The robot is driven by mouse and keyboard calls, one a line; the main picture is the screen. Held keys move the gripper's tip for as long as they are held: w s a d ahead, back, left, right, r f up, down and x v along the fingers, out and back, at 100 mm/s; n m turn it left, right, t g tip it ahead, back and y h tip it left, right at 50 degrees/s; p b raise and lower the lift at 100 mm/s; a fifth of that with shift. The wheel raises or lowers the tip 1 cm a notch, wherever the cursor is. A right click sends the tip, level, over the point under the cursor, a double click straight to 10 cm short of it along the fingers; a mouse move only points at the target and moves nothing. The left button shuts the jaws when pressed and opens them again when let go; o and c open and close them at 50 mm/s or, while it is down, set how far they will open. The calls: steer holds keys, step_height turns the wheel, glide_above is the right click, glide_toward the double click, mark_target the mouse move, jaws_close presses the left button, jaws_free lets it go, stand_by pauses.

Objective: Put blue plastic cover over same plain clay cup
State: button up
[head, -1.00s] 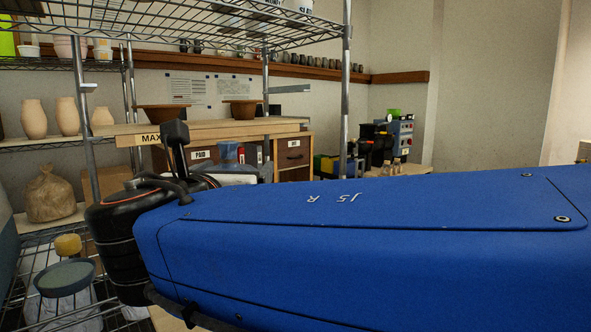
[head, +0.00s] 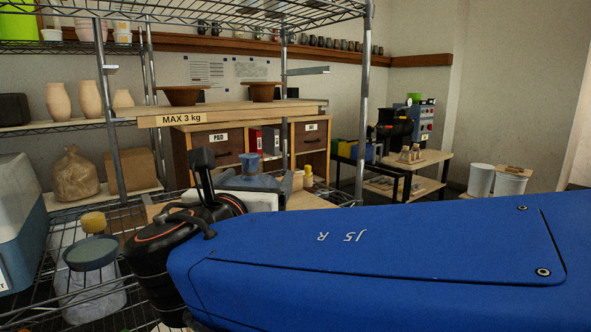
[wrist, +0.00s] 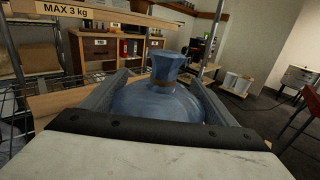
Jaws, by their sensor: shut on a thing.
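A blue plastic cover (wrist: 160,98), gathered at a neck with a brown band, fills the space between the two grey fingers of my gripper (wrist: 157,97) in the wrist view. My gripper is shut on it. In the head view the cover (head: 248,168) shows partly beyond my black wrist, with the fingers mostly hidden. The cover looks upright. I cannot tell whether anything is inside it. No plain clay cup can be clearly identified. Clay vases (head: 90,99) stand on the left shelf.
A plank marked MAX 3 kg (head: 230,112) bears two brown bowls (head: 184,95). Wire shelving and its metal posts (head: 109,100) stand close by. A wooden drawer cabinet (head: 210,148) is behind.

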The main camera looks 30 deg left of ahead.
steer(key=shift+f, duration=2.65)
steer(key=shift+f, duration=0.4)
steer(key=o, duration=1)
steer(key=shift+o, duration=0.2)
steer(key=shift+s, duration=0.1)
